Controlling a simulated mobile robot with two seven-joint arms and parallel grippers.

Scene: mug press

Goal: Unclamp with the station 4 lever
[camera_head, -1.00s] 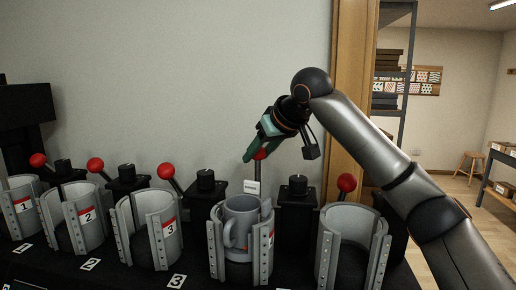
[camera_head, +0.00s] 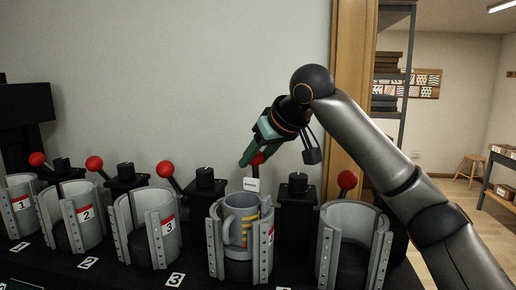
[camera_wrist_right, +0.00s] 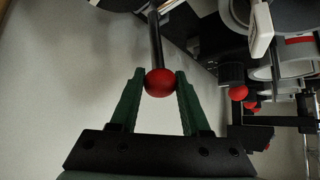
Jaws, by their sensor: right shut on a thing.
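The station 4 lever has a red ball knob (camera_head: 258,159), held between the fingers of my right gripper (camera_head: 249,161). In the right wrist view the green fingertips (camera_wrist_right: 160,76) press on both sides of the knob (camera_wrist_right: 159,88), and the dark lever rod (camera_wrist_right: 155,42) runs away from it. Below the lever, a grey mug (camera_head: 238,213) with yellow markings stands upright inside the grey station 4 clamp (camera_head: 214,246). The mug's handle faces front left. The lever's base is hidden behind the mug and a white tag. My left gripper is out of view.
Clamps 1 (camera_head: 20,217), 2 (camera_head: 88,219) and 3 (camera_head: 168,228) stand to the left, each with a red-knobbed lever. An empty clamp (camera_head: 324,246) stands to the right. Black posts (camera_head: 297,215) stand between stations. The wall behind is bare.

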